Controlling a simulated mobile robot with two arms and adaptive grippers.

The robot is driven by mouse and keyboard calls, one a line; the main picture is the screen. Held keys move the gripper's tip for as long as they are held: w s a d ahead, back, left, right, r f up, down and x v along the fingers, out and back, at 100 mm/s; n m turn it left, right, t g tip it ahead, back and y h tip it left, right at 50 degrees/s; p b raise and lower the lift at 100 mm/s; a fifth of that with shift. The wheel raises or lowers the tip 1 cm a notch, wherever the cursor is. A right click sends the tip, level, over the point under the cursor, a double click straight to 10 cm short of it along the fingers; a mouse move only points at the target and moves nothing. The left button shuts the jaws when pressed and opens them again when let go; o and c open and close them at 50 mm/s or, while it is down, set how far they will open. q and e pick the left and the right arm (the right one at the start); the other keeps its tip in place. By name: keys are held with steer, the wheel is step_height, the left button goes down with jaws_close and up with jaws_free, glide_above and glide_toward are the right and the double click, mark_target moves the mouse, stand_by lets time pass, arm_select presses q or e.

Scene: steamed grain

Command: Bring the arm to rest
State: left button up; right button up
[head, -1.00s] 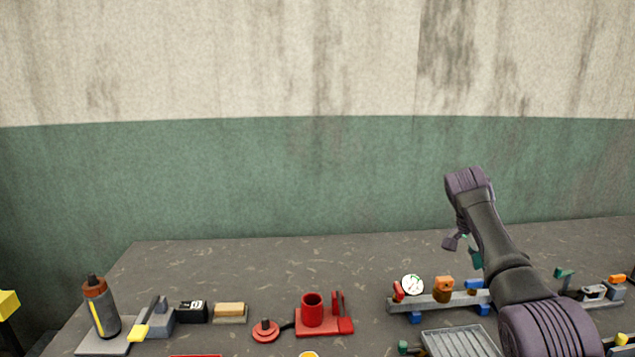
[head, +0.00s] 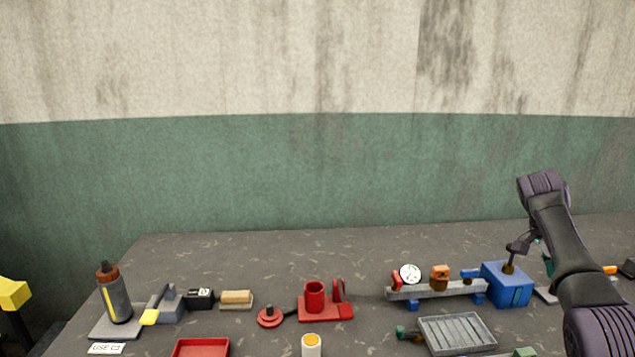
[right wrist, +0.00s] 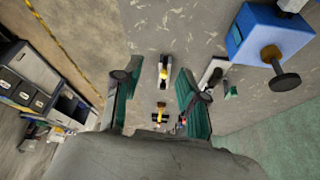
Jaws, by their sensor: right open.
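My right arm (head: 565,245) comes in from the right edge of the head view, bent at a raised elbow. My right gripper (head: 538,250) hangs above the right part of the table, partly hidden behind the forearm. In the right wrist view my right gripper (right wrist: 158,72) shows two teal-padded fingers spread apart with nothing held between them. My left gripper is not in view.
A blue box (head: 507,286) stands close by the right gripper. A grey rail with a gauge (head: 411,274), a ribbed grey tray (head: 457,334), a red cup (head: 315,294) and a dark bottle (head: 114,297) stand on the table (head: 250,260). The back of the table is clear.

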steer(key=s+d+r+m+g, duration=0.2)
steer(key=s+d+m, duration=0.1)
steer(key=s+d, duration=1)
steer(key=s+d+r+m+g, duration=0.1)
steer(key=s+d+r+m, duration=0.15)
steer(key=s+d, duration=1.05)
steer(key=s+d+f+n+t+h, duration=0.1)
steer(key=d+f+n+h, duration=0.2)
steer(key=d+f+n, duration=0.7)
steer(key=s+a+f+n+t+h, duration=0.1)
steer(key=f+n+h, duration=0.3)
steer(key=f, duration=1.3)
steer(key=s+a+f+n+t+y, duration=0.3)
steer(key=s+f+n+t, duration=0.1)
steer(key=s+f+n, duration=1.6)
steer(key=s+a+f+m+y, duration=0.2)
steer(key=s+a+f, duration=0.1)
steer(key=a+f, duration=0.75)
steer(key=s+a+f+m+y, duration=0.25)
steer(key=a+f, duration=0.45)
steer(key=a, duration=0.7)
steer(key=s+a+f+m+y, duration=0.1)
steer(key=a+f, duration=0.3)
steer(key=a, duration=1.3)
steer(key=s+a+f+g+y, duration=0.1)
steer(key=a+f+y, duration=0.2)
steer(key=a, duration=1.5)
steer(key=shift+s+f+m, duration=0.4)
steer(key=shift+f, duration=0.2)
